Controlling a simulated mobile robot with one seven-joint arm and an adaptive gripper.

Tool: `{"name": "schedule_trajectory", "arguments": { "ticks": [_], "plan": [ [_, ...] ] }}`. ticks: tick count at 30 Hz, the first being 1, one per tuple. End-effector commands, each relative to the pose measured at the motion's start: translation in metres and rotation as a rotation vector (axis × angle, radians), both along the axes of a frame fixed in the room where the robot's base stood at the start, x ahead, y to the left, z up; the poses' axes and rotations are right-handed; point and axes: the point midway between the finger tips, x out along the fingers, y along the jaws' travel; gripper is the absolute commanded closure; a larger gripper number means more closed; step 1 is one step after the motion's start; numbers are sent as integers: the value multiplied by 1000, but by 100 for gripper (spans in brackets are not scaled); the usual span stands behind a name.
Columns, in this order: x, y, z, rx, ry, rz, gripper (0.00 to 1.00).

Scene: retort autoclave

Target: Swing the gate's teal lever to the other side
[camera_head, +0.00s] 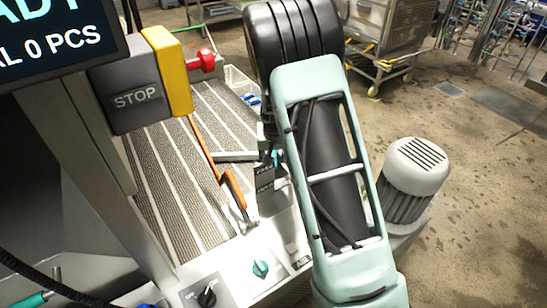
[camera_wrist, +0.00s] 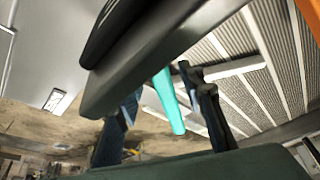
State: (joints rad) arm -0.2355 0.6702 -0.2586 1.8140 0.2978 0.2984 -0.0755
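The teal lever (camera_wrist: 169,102) shows in the wrist view as a bright bar slanting down, its upper end hidden behind a large dark shape. My gripper (camera_wrist: 161,98) has one dark finger on each side of the lever. Gaps show between the lever and both fingers, so it looks open around the lever, not clamped. In the head view my arm covers most of the gripper. Only a small teal piece (camera_head: 277,158) shows beside the arm, probably the lever. A grey bar (camera_head: 237,156), perhaps part of the gate, lies across the belt just left of it; it also shows in the wrist view (camera_wrist: 235,69).
A ribbed conveyor (camera_head: 165,190) runs left of my arm. An orange-handled part (camera_head: 232,188), a black label plate (camera_head: 264,177) and a panel with a teal knob (camera_head: 260,269) crowd this spot. A STOP box (camera_head: 135,98) stands at upper left, a motor (camera_head: 418,165) at right.

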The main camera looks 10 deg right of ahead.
Motion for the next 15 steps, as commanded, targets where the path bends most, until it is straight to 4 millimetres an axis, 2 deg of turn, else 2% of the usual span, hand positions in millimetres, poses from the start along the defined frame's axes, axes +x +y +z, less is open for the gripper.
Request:
{"name": "schedule_trajectory", "arguments": {
  "ticks": [11, 15],
  "plan": [
    [2, 0, -5, 0, -1, 0, 64],
    [2, -1, -4, 0, -1, 0, 79]
  ]
}}
